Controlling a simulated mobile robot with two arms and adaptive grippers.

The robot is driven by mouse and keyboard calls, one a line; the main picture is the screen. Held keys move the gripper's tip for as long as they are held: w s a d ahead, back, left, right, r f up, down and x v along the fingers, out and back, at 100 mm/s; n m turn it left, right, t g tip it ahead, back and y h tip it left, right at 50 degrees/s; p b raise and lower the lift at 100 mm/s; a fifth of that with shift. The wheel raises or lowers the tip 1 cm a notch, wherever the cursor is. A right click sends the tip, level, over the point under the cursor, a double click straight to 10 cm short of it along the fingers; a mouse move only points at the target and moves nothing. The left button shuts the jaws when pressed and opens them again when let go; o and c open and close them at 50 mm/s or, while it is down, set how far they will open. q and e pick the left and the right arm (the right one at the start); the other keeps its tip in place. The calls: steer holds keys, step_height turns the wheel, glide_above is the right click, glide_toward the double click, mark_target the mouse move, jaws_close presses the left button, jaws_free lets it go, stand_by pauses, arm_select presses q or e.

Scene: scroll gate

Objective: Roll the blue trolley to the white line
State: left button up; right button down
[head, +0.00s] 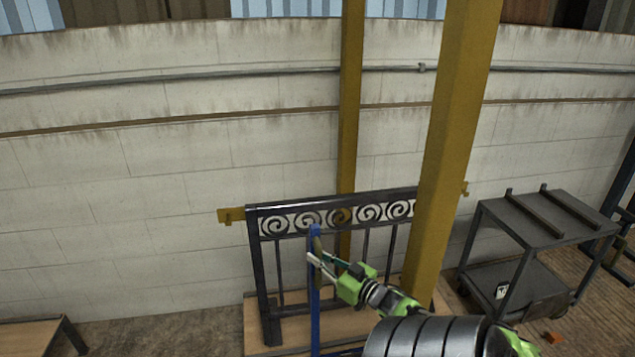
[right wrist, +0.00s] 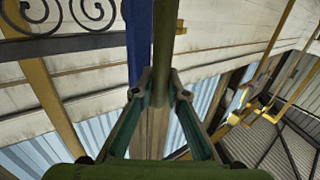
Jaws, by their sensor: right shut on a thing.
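The blue trolley shows as an upright blue post (head: 315,300) at the front of a wooden deck (head: 256,328) in the head view. Beside the post's upper part is an upright olive bar (head: 319,272). My right gripper (head: 318,259) comes from the lower right and is shut on this bar. In the right wrist view the fingers (right wrist: 156,88) are around the olive bar (right wrist: 165,45), with the blue post (right wrist: 137,40) just left of it. The trolley's base and wheels are hidden or out of view. The white line is not in view. My left gripper is not in view.
A dark metal gate panel with scrolls (head: 262,270) stands upright on the deck. Yellow posts (head: 455,130) rise close by. A grey cart (head: 560,235) stands at the right, a low wooden bench (head: 30,335) at the lower left. A pale block wall (head: 120,190) closes the back.

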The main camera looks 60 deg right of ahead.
steer(key=c, duration=2)
jaws_free()
steer(key=shift+s+d, duration=0.15)
steer(key=shift+s, duration=0.1)
steer(key=v, duration=1.2)
